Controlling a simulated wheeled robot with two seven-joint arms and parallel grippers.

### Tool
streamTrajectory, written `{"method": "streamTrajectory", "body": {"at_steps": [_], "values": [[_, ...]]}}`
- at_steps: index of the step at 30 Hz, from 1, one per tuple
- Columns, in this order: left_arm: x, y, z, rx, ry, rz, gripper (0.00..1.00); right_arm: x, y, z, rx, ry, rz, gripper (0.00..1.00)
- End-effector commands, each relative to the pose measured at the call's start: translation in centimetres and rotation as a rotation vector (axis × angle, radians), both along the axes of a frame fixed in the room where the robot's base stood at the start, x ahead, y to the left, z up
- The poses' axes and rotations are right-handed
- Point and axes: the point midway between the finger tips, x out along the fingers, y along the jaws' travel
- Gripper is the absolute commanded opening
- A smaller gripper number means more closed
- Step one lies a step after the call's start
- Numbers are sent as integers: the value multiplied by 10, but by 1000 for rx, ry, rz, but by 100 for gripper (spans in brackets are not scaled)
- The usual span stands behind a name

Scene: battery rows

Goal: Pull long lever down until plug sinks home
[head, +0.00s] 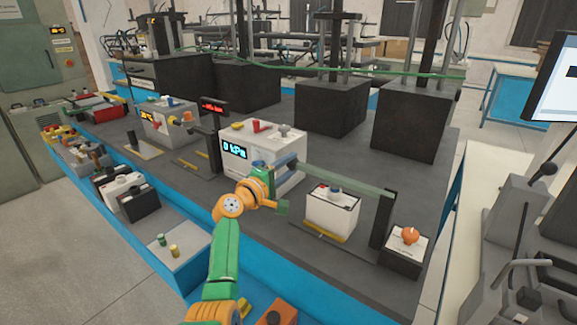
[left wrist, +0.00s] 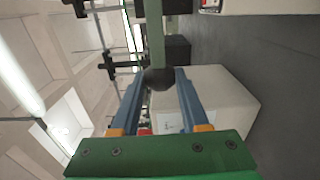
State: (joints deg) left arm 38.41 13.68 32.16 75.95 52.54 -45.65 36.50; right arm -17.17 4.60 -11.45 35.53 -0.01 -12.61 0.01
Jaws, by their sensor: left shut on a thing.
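The long lever (head: 345,181) is a green bar running right from my left gripper to a dark upright post (head: 382,220). It slopes slightly down toward the post. My left gripper (head: 296,162) is shut on the lever's free end. In the left wrist view, its blue fingers hold a dark round knob (left wrist: 158,79) at the end of the green bar (left wrist: 154,35). Under the lever stands a white battery box (head: 331,212) with a blue-grey plug (head: 335,190) on top. How deep the plug sits cannot be told. My right gripper is out of view.
A white unit (head: 246,170) reading 0 kPa stands just behind my left gripper. A dark-based box with an orange knob (head: 410,236) stands right of the post. Large black blocks (head: 423,118) fill the bench's back. Grey bench surface (head: 360,165) is clear behind the lever.

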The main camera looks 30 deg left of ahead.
Motion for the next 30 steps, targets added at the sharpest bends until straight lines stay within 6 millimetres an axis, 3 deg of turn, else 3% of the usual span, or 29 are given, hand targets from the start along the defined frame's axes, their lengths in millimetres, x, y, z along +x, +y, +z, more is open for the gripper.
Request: {"method": "streamTrajectory", "body": {"at_steps": [4, 5, 8, 19, 30], "values": [[0, -3, -6, -5, 14, -8, 0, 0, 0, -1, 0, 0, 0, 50], [0, -3, -7, -4, 15, -8, 47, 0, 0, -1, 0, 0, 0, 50], [0, -2, -6, -4, 14, -7, 74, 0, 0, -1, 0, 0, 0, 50], [-5, -1, -4, 0, 8, -4, 75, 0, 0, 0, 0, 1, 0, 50], [-62, 1, -6, -1, 11, -5, 75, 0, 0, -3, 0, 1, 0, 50]]}}
